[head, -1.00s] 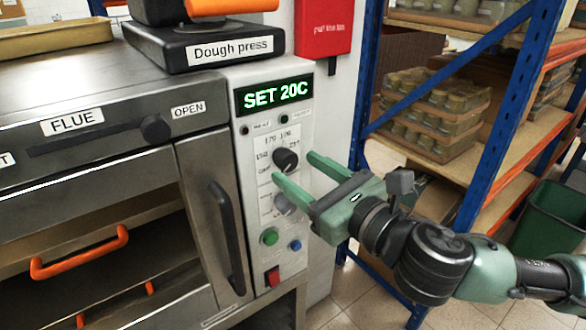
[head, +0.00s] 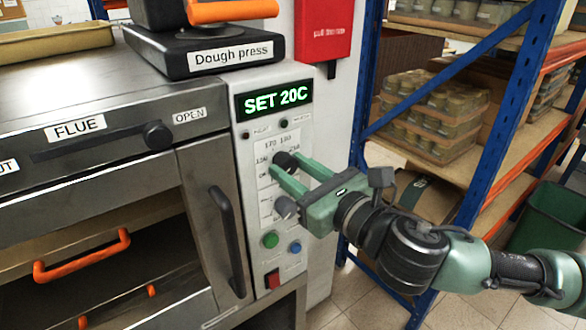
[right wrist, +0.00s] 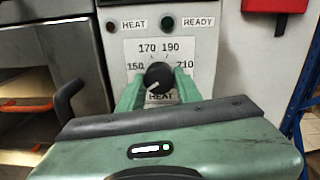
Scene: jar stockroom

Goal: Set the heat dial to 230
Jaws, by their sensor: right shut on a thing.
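The black heat dial (head: 286,160) sits on the oven's pale control panel, and it shows face-on in the right wrist view (right wrist: 159,76). Its white pointer mark points to the lower left, below the 150 label. The labels 150, 170, 190 and 210 can be read around it; a 230 label cannot be seen. My right gripper (head: 287,169) has its two green fingers on either side of the dial and is shut on it. The green display (head: 273,99) above reads SET 20C. My left gripper is not in view.
A second, grey knob (head: 285,207) is just below my right gripper. Under it are a green button (head: 270,240), a blue button (head: 294,248) and a red switch (head: 272,279). A blue-framed shelf rack (head: 505,110) stands to the right. The oven door handle (head: 226,240) is on the left.

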